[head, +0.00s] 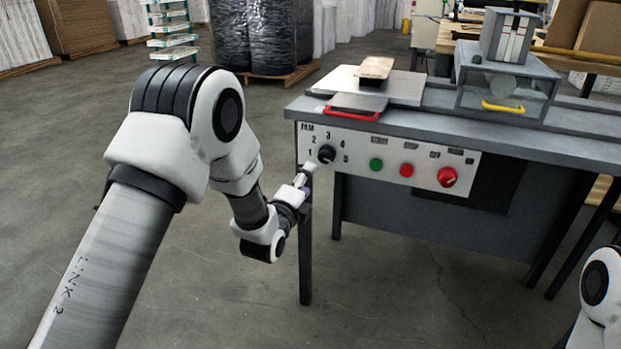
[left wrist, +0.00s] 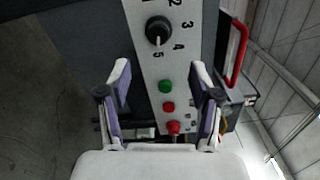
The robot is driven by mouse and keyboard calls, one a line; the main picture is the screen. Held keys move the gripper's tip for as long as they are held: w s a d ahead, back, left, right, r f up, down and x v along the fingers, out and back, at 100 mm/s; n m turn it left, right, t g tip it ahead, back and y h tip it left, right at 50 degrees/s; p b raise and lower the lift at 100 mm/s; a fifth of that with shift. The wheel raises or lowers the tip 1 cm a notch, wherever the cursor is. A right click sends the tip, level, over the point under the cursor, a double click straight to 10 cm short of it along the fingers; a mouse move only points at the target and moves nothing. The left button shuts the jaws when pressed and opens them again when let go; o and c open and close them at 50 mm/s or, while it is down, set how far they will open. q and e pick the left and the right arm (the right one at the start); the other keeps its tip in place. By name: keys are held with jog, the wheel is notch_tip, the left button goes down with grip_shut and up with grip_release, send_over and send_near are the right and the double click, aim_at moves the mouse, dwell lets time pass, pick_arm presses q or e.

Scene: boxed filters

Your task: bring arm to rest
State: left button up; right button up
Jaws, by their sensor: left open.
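My left gripper (head: 308,172) is close to the left end of the machine's control panel (head: 400,187), just below and left of the black dial (head: 326,154). In the left wrist view my left gripper (left wrist: 160,75) is open, with its two fingers apart and nothing between them. The black dial (left wrist: 158,30) lies beyond the fingertips there and looks apart from them. My right gripper is not in view; only part of my right arm shows at the lower right edge of the head view.
The panel also has a green button (head: 376,164), a red button (head: 407,170) and a red knob (head: 447,177). A red handle (head: 351,115) sits on the table's front edge above the dial. A clear-sided box with a yellow handle (head: 503,107) stands right. Floor to the left is free.

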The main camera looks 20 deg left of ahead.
pick_arm(q)
jog(key=s+f+g, duration=0.3)
jog(key=s+f, duration=0.2)
jog(key=f, duration=0.9)
jog(key=s+a+f+n+g, duration=0.1)
jog(key=s+f+n+g, duration=0.75)
jog(key=s+f, duration=1.3)
jog(key=s+r+n+g, duration=0.1)
jog(key=s+n+g, duration=0.6)
jog(key=s+n, duration=0.8)
notch_tip(320, 180, up, 24)
jog(key=s+m+p, duration=0.2)
jog(key=p, duration=2.2)
jog(key=shift+s+y, duration=0.15)
jog(key=shift+y, duration=0.15)
jog(key=shift+r+m+t, duration=0.15)
jog(key=shift+m+t, duration=0.1)
